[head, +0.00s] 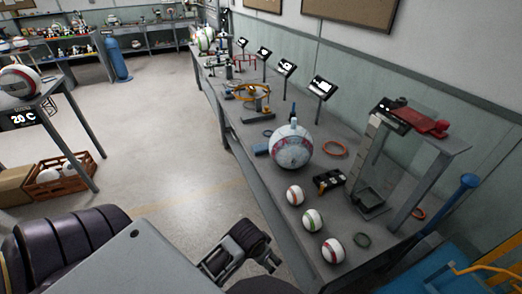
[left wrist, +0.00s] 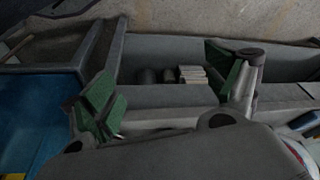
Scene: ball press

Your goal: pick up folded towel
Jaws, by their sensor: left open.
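A small pale, layered stack (left wrist: 193,75), which looks like the folded towel, sits on a grey shelf in the left wrist view. My left gripper (left wrist: 168,92) is open, with one green-padded finger to the left of the stack and the other to its right. Nothing is between the fingertips that I can see to be held, and the stack appears apart from them. In the head view I cannot make out the towel. A dark jointed part of mine shows there at the bottom middle, beside the bench. My right gripper is not identifiable in either view.
Two dark cylinders (left wrist: 158,76) stand left of the stack, and a blue surface (left wrist: 40,120) lies at the far left. In the head view the long bench (head: 262,185) carries a large ball (head: 292,148), several small balls and a press frame (head: 375,165). Open floor (head: 165,130) lies left of it.

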